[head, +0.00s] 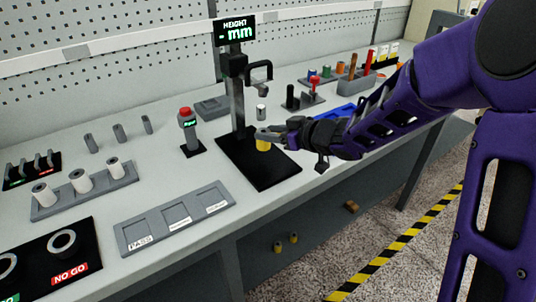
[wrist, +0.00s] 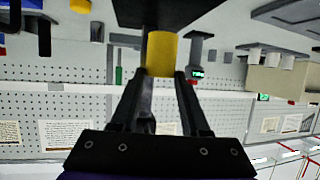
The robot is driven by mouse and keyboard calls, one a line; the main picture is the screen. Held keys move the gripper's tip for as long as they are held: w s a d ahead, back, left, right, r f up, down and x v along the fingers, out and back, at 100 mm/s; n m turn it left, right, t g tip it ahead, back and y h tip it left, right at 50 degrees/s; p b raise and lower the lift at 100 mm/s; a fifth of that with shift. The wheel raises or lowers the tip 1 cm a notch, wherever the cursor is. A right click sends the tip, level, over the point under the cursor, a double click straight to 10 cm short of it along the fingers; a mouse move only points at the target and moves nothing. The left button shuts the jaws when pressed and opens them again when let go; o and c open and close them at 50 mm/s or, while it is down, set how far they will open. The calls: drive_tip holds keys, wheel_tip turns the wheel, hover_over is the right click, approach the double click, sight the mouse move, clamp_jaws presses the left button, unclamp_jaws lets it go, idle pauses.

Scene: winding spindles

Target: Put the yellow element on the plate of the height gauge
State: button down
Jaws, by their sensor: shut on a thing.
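The yellow element (head: 263,145) is a small upright cylinder held between the fingers of my gripper (head: 268,134). In the head view it shows against the black plate of the height gauge (head: 262,177), near the plate's middle. I cannot tell whether its base touches the plate. The upside-down wrist view shows the yellow element (wrist: 162,54) between the two fingers, right by the dark plate (wrist: 165,13). The gauge's post (head: 238,105) rises behind the plate, with a probe arm (head: 260,70) and a display reading "HEIGHT - mm" (head: 235,31).
A metal cylinder hangs under the probe arm (head: 261,112). A red-button post (head: 187,130) stands left of the plate. A grey sorting tray (head: 178,217) lies front left, a spindle rack (head: 84,190) farther left. Coloured parts and tools stand at the back right.

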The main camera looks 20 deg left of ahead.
sight(269, 146)
drive_tip(key=shift+f+b, duration=0.65)
drive_tip(key=shift+f, duration=1.55)
drive_tip(key=shift+f, duration=0.2)
drive_tip(key=shift+c, duration=1.9)
unclamp_jaws()
drive_tip(key=shift+r, duration=0.1)
drive_tip(key=shift+d+r, duration=0.1)
drive_tip(key=shift+r, duration=0.1)
drive_tip(key=p+v, duration=0.3)
drive_tip(key=v, duration=0.8)
drive_tip(key=shift+s+d, duration=0.3)
drive_tip(key=shift+s, duration=0.05)
